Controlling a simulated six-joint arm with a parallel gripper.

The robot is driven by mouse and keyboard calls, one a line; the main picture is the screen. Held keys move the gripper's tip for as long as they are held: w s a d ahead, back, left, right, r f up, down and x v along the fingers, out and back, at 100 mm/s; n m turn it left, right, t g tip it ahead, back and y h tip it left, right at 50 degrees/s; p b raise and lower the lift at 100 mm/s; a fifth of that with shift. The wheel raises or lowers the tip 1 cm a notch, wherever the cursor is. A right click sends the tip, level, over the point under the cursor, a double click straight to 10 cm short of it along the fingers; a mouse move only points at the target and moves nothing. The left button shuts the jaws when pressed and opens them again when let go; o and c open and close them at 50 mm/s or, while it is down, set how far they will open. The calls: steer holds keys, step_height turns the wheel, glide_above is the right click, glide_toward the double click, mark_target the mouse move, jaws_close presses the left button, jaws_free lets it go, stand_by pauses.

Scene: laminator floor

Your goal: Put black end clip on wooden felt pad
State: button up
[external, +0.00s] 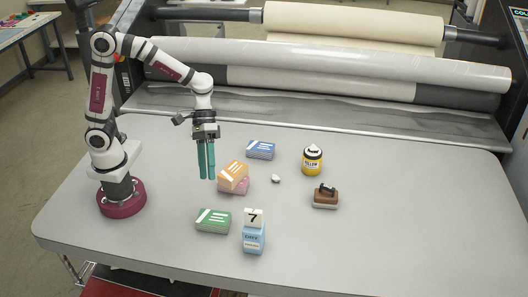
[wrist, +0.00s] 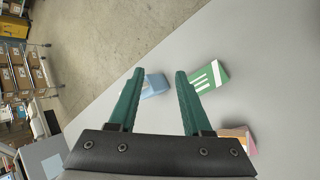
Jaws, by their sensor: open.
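A brown wooden felt pad (external: 325,202) stands on the right part of the table in the external view. A small black piece (external: 326,187), which looks like the black end clip, sits on top of the pad; I cannot tell whether it is separate from it. My gripper (external: 207,178) points down above the table, left of the orange card pack and well left of the pad. Its two teal fingers are apart with nothing held between them. They also show in the wrist view (wrist: 160,72), where neither the pad nor the black piece appears.
An orange pack (external: 233,174) on a pink one, a green pack (external: 213,221), a blue pack (external: 261,149) and a blue box (external: 253,238) with a "7" tag stand nearby. A yellow bottle (external: 313,164) and small white piece (external: 276,179) are behind the pad. The laminator rollers (external: 330,77) border the back.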

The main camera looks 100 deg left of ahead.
steer(key=s+a+m+g+y, duration=0.1)
steer(key=s+a+m+y, duration=0.3)
steer(key=s+m, duration=0.3)
steer(key=s+a+m+g+y, duration=0.1)
steer(key=s+a+m+y, duration=0.3)
steer(key=s, duration=1.1)
steer(key=m+y, duration=0.1)
steer(key=m, duration=0.2)
steer(key=shift+a+m, duration=0.35)
steer(key=shift+m, duration=0.05)
steer(key=shift+s+f, duration=0.1)
